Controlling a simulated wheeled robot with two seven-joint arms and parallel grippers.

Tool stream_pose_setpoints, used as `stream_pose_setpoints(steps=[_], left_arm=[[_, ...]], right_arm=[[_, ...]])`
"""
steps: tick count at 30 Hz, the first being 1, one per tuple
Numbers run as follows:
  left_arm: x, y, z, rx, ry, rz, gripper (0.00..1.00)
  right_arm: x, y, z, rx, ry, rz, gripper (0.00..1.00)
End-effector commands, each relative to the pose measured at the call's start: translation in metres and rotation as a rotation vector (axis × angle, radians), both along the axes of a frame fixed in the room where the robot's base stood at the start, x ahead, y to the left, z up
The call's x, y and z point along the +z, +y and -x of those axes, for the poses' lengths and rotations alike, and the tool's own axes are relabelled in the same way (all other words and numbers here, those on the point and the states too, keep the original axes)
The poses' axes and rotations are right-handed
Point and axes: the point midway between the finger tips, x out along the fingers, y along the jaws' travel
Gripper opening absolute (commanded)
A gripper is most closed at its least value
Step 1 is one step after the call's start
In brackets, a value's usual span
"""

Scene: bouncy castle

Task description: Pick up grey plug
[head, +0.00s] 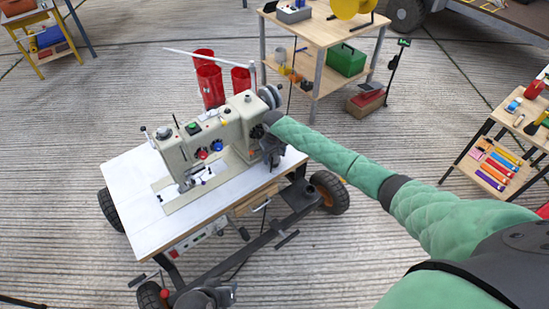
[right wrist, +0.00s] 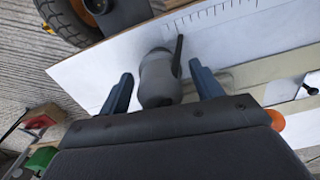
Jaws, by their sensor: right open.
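The grey plug (right wrist: 160,78) is a rounded, capped grey body in the right wrist view. It is over the white tabletop, between the two blue fingers of my right gripper (right wrist: 161,90). The fingers are spread, with a visible gap on either side of the plug. In the head view my right gripper (head: 272,152) is at the right end of the beige sewing machine (head: 215,135), low by the tabletop; the plug is hidden there.
The machine stands on a white wheeled table (head: 120,190) with a black frame. Red cylinders (head: 210,85) stand behind it. A wooden shelf cart (head: 318,36) holding a green box (head: 346,60) is farther back. Another rack (head: 500,165) is at the right. Concrete floor lies open between them.

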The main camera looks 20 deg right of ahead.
Motion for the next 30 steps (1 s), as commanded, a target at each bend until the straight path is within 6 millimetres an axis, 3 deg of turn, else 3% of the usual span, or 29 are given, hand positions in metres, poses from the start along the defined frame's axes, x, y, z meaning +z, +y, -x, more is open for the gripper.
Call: stream_pose_setpoints(steps=[3,10,16,25,30], left_arm=[[0.000,0.000,0.001,0.000,0.002,-0.001,0.36],[0.000,0.000,0.002,-0.001,0.004,-0.001,0.36],[0.000,0.000,0.001,-0.001,0.004,-0.001,0.36],[0.001,0.000,0.000,-0.001,0.002,-0.001,0.36],[-0.001,0.000,-0.002,0.001,-0.006,0.001,0.36]], right_arm=[[-0.010,0.000,0.000,0.000,-0.001,0.000,0.65],[-0.012,0.000,0.000,0.000,-0.001,0.000,0.63],[-0.012,0.000,0.000,0.000,-0.001,0.000,0.24],[-0.009,0.000,0.000,0.000,-0.002,0.000,0.22],[0.009,0.000,-0.001,0.000,-0.003,-0.002,0.22]])
